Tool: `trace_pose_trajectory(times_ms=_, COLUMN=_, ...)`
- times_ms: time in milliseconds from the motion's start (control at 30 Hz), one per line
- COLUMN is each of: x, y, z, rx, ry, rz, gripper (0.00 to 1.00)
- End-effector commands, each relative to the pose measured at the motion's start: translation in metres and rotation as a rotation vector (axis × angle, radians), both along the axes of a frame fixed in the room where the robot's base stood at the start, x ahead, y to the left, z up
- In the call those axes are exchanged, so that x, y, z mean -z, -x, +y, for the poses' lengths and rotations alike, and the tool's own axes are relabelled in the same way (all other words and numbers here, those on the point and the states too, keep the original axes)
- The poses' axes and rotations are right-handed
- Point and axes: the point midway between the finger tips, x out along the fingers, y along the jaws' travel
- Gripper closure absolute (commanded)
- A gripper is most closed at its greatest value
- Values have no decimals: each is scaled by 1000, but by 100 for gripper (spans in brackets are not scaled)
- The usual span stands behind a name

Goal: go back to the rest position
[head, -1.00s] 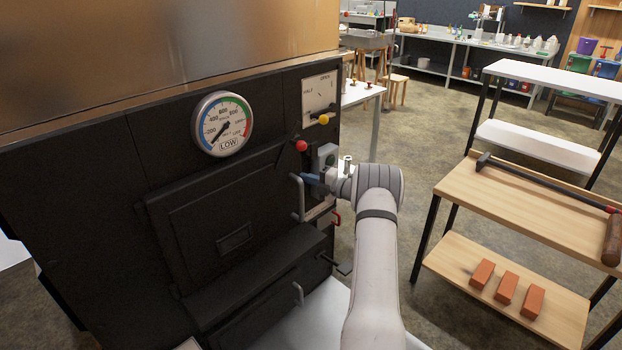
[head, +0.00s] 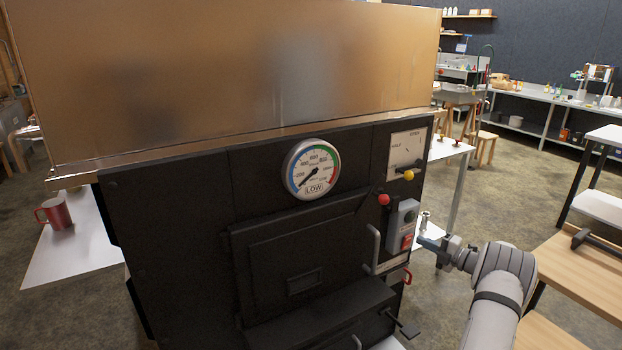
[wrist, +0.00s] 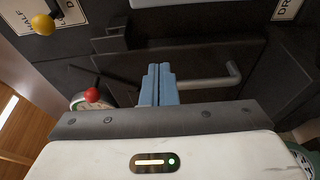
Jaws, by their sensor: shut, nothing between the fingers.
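My gripper (head: 430,243) is at the right of the black evaporator front (head: 180,230) in the head view, just right of the grey switch box with a red switch (head: 406,242). In the wrist view my gripper's blue fingers (wrist: 158,85) are together with nothing between them. They point toward the black front and a grey bar handle (wrist: 215,78). I cannot tell the exact gap to the front. The door handle (head: 374,250) stands left of my gripper in the head view.
A round gauge (head: 312,169) reads low. A red knob (head: 384,199) and a yellow knob (head: 408,175) stick out near my gripper. A wooden-topped shelf (head: 580,268) stands at the right. A red mug (head: 54,213) is on a white table at the left.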

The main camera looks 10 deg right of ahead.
Motion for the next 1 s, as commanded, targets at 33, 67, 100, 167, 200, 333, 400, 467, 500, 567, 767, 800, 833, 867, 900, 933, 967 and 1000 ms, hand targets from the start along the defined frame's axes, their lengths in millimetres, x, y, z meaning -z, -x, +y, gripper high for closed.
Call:
trace_pose_trajectory(times_ms=33, x=-4, y=-1, z=4, rx=-8, ry=13, rz=-2, gripper=100)
trace_pose_trajectory(times_ms=67, x=-7, y=-2, z=8, rx=-16, ry=29, rz=-3, gripper=100)
trace_pose_trajectory(times_ms=100, x=-13, y=-3, z=15, rx=-30, ry=58, rz=-8, gripper=100)
trace_pose_trajectory(times_ms=167, x=-25, y=-5, z=31, rx=-64, ry=122, rz=-17, gripper=100)
trace_pose_trajectory(times_ms=200, x=-34, y=-6, z=44, rx=-95, ry=178, rz=-28, gripper=100)
trace_pose_trajectory(times_ms=333, x=-68, y=-4, z=96, rx=-221, ry=400, rz=-80, gripper=100)
trace_pose_trajectory(times_ms=400, x=-85, y=1, z=124, rx=-297, ry=523, rz=-117, gripper=100)
trace_pose_trajectory(times_ms=467, x=-99, y=7, z=148, rx=-365, ry=624, rz=-154, gripper=100)
trace_pose_trajectory(times_ms=500, x=-107, y=13, z=163, rx=-412, ry=692, rz=-182, gripper=100)
trace_pose_trajectory(times_ms=567, x=-120, y=21, z=186, rx=-484, ry=791, rz=-228, gripper=100)
trace_pose_trajectory(times_ms=767, x=-158, y=62, z=253, rx=-739, ry=1104, rz=-415, gripper=100)
trace_pose_trajectory(times_ms=800, x=-165, y=72, z=265, rx=-792, ry=1163, rz=-459, gripper=100)
trace_pose_trajectory(times_ms=833, x=-170, y=79, z=274, rx=-834, ry=1206, rz=-493, gripper=100)
trace_pose_trajectory(times_ms=867, x=-175, y=87, z=282, rx=-874, ry=1249, rz=-528, gripper=100)
trace_pose_trajectory(times_ms=900, x=-181, y=98, z=293, rx=-930, ry=1305, rz=-577, gripper=100)
trace_pose_trajectory(times_ms=933, x=-185, y=106, z=301, rx=-972, ry=1344, rz=-616, gripper=100)
trace_pose_trajectory(times_ms=967, x=-189, y=115, z=307, rx=-1014, ry=1384, rz=-654, gripper=100)
trace_pose_trajectory(times_ms=1000, x=-195, y=126, z=317, rx=-1071, ry=1435, rz=-708, gripper=100)
